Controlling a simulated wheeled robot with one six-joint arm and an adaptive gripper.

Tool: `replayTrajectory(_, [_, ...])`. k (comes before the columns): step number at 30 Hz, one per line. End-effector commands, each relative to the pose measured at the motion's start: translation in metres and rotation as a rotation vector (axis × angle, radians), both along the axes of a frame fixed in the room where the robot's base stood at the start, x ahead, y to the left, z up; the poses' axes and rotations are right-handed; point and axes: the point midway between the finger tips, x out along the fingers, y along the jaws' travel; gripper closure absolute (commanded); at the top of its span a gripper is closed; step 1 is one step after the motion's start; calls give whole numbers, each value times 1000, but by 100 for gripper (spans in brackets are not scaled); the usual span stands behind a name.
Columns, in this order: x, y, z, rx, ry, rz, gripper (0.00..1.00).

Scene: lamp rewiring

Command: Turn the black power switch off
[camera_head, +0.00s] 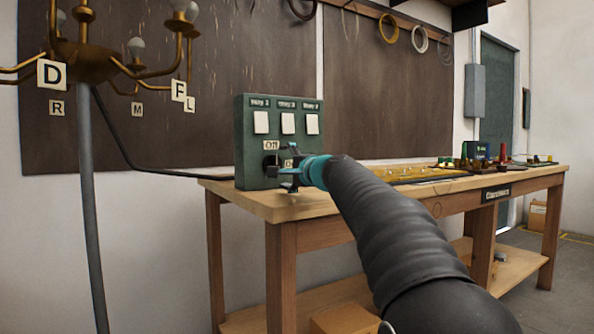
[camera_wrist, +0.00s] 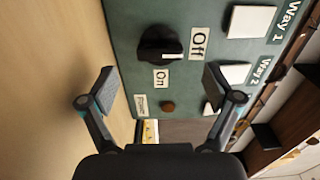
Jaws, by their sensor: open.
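The black power switch (camera_wrist: 160,45) is a rotary knob on the green panel (camera_wrist: 125,25). In the wrist view the "Off" label (camera_wrist: 198,43) is right of the knob and the "On" label (camera_wrist: 161,78) is below it. A white mark lies on the knob's lower right part; I cannot tell for certain which label it indicates. My gripper (camera_wrist: 160,88) is open and empty, its fingers spread wide in front of the panel. In the head view my gripper (camera_head: 290,172) is close to the panel beside the knob (camera_head: 271,166), partly hiding the labels.
The panel has several white switches (camera_head: 287,123) above the knob and a dull reddish round light (camera_wrist: 168,106). It stands on the wooden bench (camera_head: 225,188), with parts and cable lying further right. A brass chandelier (camera_head: 90,62) on a grey pole stands at left.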

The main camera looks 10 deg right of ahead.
Motion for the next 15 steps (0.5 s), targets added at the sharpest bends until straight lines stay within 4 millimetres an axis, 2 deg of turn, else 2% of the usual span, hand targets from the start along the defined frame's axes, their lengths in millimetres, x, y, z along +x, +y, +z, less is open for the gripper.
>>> replayTrajectory(6, [-36,-12,0,0,0,-1,10])
replayTrajectory(15, [-59,-19,-1,0,1,1,10])
